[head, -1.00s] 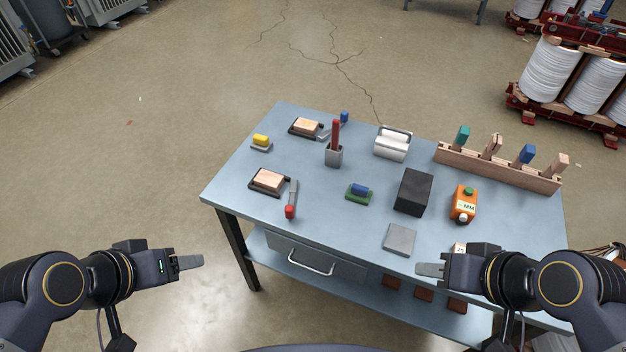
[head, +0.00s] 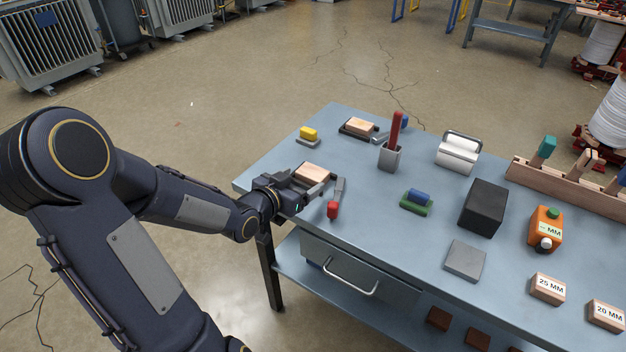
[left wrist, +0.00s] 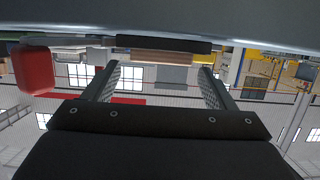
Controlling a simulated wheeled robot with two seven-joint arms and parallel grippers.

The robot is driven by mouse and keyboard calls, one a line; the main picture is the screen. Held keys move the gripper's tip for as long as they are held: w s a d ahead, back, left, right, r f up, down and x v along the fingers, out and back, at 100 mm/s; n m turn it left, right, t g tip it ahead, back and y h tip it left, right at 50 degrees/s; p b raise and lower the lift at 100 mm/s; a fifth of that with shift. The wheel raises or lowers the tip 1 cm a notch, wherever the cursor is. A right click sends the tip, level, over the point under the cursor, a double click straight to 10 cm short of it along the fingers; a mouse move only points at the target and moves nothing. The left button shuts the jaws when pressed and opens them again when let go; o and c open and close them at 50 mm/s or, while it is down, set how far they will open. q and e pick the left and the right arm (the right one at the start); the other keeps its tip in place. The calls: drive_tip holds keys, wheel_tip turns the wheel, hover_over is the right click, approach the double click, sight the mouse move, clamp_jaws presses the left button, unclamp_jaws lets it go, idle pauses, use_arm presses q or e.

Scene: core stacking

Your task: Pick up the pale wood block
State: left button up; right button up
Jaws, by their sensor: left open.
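A pale wood block (head: 315,172) lies on a dark tray near the left front edge of the table. A second, similar block (head: 360,126) lies on another dark tray farther back. My left gripper (head: 309,187) is open and low over the table at the near side of the front block. In the left wrist view, which is upside down, the fingers (left wrist: 158,70) frame the pale block (left wrist: 165,57) and its dark tray (left wrist: 165,43). I cannot tell whether the fingertips reach past the block's sides. My right gripper is out of view.
A red-ended tool (head: 333,209) lies close beside the gripper, and its red end (left wrist: 33,70) shows in the left wrist view. A yellow block (head: 308,132), a grey cup (head: 389,158) and a black box (head: 484,207) also stand on the table (head: 400,260).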

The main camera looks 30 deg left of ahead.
sight(311, 173)
use_arm(q)
drive_tip(key=x, duration=0.4)
drive_tip(key=shift+w+r+b, duration=0.1)
drive_tip(key=shift+w+b, duration=0.3)
drive_tip(key=shift+w, duration=0.05)
drive_tip(key=c, duration=0.8)
drive_tip(key=shift+r, duration=0.15)
